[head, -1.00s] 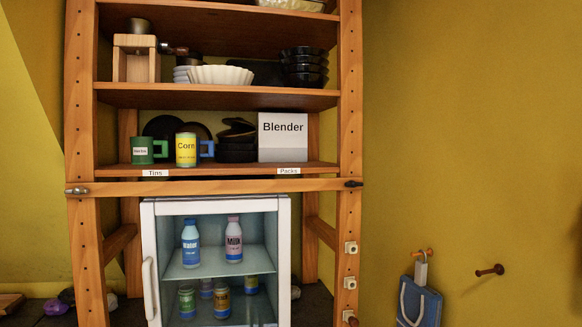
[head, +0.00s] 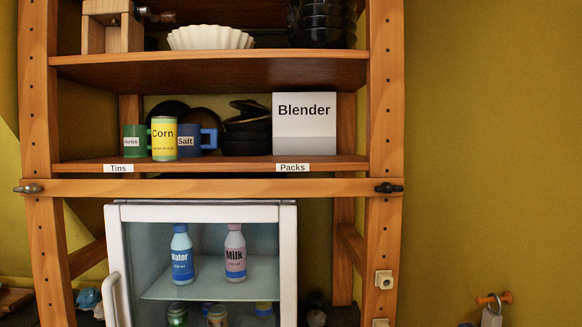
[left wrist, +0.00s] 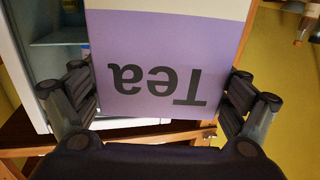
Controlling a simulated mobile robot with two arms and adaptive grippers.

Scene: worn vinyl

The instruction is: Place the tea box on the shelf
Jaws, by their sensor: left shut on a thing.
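The tea box (left wrist: 165,60) is purple with a pale band and shows upside down in the left wrist view. My left gripper (left wrist: 160,100) is shut on it, with a finger at each side. Neither the box nor my grippers show in the head view. The wooden shelf (head: 225,166) carries a "Tins" label at left and a "Packs" label (head: 292,168) at right. A white Blender box (head: 305,135) stands on the shelf above the Packs label.
A yellow Corn can (head: 164,145), green and blue mugs and dark pans stand left of the Blender box. A wooden bar (head: 210,188) crosses below the shelf. A white glass-door fridge (head: 115,225) with bottles stands underneath. The wall at right is bare except for hooks.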

